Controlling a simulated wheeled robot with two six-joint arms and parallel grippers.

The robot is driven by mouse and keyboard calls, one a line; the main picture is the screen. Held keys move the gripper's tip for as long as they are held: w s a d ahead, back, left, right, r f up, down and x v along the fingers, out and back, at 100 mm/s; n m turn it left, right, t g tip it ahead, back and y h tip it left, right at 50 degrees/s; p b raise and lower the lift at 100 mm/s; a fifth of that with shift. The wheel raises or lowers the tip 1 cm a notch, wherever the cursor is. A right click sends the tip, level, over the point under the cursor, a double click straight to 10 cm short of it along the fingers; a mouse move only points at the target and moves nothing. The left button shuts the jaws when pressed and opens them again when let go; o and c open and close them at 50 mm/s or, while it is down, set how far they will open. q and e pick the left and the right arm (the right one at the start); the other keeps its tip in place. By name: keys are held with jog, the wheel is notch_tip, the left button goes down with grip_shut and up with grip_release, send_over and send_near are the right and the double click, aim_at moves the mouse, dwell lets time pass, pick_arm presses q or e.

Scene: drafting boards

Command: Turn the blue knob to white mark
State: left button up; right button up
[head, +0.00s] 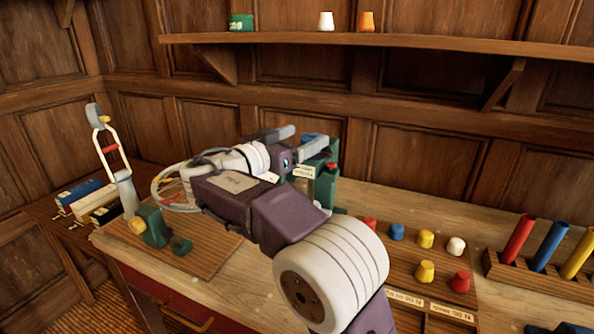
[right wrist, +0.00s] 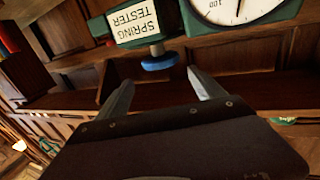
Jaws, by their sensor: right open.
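The blue knob (right wrist: 158,62) sits on a short grey stem on the green spring tester (right wrist: 181,20), beside its white "SPRING TESTER" label, which appears upside down in the right wrist view. In the head view a bit of blue, likely the knob (head: 308,137), shows at the top of the green tester (head: 326,185), partly behind my gripper. My right gripper (head: 303,139) is open, and its two fingers (right wrist: 160,79) point toward the knob, with the knob between and just beyond the tips in the wrist picture. I cannot make out a white mark. My left gripper is not in view.
A white dial (right wrist: 235,8) is on the tester. A wooden board (head: 398,268) with several coloured pegs and a rack of tubes (head: 545,275) stand right. A green-based stand (head: 150,222) is left. A shelf (head: 420,42) runs above the bench.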

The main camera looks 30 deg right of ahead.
jog(key=w+d, duration=0.1)
jog(key=d, duration=0.1)
jog(key=w+d+f, duration=0.1)
jog(key=d, duration=0.1)
jog(key=w+d+f+p, duration=0.1)
jog(key=d, duration=0.1)
jog(key=shift+w+d+f, duration=0.1)
jog(key=shift+w+d, duration=0.2)
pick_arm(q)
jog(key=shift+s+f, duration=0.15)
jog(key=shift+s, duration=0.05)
